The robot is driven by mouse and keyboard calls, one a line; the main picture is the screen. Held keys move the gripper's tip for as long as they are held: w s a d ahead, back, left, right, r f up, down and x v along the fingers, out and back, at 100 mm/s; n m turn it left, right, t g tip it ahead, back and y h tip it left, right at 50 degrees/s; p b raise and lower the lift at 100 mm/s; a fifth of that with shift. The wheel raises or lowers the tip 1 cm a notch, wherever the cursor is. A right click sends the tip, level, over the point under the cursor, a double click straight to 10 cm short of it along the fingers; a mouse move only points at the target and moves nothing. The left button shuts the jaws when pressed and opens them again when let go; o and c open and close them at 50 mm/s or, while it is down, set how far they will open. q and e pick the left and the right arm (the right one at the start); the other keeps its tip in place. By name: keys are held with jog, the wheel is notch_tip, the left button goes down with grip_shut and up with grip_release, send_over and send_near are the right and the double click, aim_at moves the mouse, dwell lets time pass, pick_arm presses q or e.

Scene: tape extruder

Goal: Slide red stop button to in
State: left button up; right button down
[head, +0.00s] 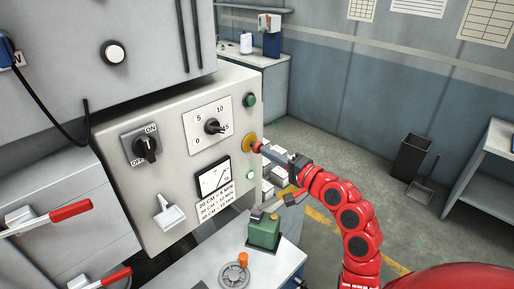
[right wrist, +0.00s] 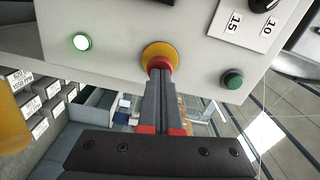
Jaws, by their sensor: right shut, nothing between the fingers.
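The red stop button (head: 257,146) sits on a yellow round base (head: 246,141) on the right edge of the grey control panel (head: 180,105). My right gripper (head: 266,150) is shut and empty, with its fingertips at the front of the button. In the right wrist view, the red button (right wrist: 159,62) shows in front of its yellow base (right wrist: 160,50), and the tips of my right gripper (right wrist: 162,78) lie right at it. They look to be touching it, but I cannot tell how far it is pressed. My left gripper is not in view.
A green button (head: 250,100) is above the stop button. A dial (head: 212,126), an on/off switch (head: 147,149) and a gauge (head: 213,177) are to its left. A green block-shaped part (head: 264,231) and a handwheel (head: 234,274) are below. Open floor lies to the right.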

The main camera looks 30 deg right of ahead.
jog(key=shift+w+a, duration=0.15)
jog(key=shift+w, duration=0.3)
jog(key=v, duration=0.5)
dwell(0.5)
